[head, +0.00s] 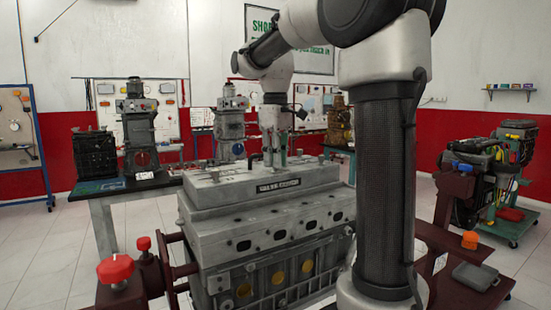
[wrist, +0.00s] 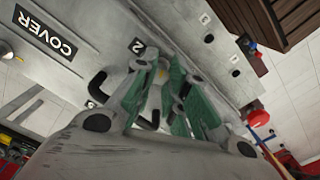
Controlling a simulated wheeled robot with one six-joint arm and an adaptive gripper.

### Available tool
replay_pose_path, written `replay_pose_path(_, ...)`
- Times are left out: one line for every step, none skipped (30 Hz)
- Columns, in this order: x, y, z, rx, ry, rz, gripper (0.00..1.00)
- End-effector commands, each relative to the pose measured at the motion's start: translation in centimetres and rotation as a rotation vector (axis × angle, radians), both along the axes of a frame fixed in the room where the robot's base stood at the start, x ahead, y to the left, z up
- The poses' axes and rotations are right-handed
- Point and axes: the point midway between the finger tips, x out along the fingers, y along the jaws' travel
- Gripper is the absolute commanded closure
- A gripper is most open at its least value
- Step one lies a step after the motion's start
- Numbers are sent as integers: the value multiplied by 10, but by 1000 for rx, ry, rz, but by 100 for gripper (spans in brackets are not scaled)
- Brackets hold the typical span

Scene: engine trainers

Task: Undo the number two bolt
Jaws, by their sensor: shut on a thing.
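The engine block (head: 270,235) stands in front of me with a grey valve cover (head: 225,192) on top, marked by a black COVER plate (head: 279,186). My gripper (head: 274,162) points down onto the top of the cover. I cannot tell whether the bolt is still seated.
Red knobs (head: 115,270) stick up at the stand's front left. Another bolt head (head: 213,174) stands on the cover's left. A bench (head: 105,195) with engine parts is behind left, and a second engine on a trolley (head: 500,170) is at right. Open floor lies between.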

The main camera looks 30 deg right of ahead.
Motion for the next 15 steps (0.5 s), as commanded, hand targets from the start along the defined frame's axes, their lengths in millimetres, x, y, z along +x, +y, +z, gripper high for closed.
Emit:
replay_pose_path(0,0,0,0,-1,41,100)
replay_pose_path(0,0,0,0,-1,69,100)
replay_pose_path(0,0,1,0,-1,108,100)
replay_pose_path(0,0,1,0,-1,136,100)
replay_pose_path(0,0,1,0,-1,164,100)
replay_pose_path(0,0,1,0,-1,203,100)
replay_pose_path(0,0,1,0,-1,231,100)
replay_pose_path(0,0,1,0,-1,259,100)
replay_pose_path(0,0,1,0,-1,298,100)
replay_pose_path(0,0,1,-1,-2,326,100)
replay_pose_path(0,0,1,-1,-2,354,100)
replay_pose_path(0,0,1,-1,-2,393,100)
replay_pose_path(0,0,1,-1,-2,421,100)
replay_pose_path(0,0,1,0,-2,449,100)
replay_pose_path(0,0,1,0,-2,488,100)
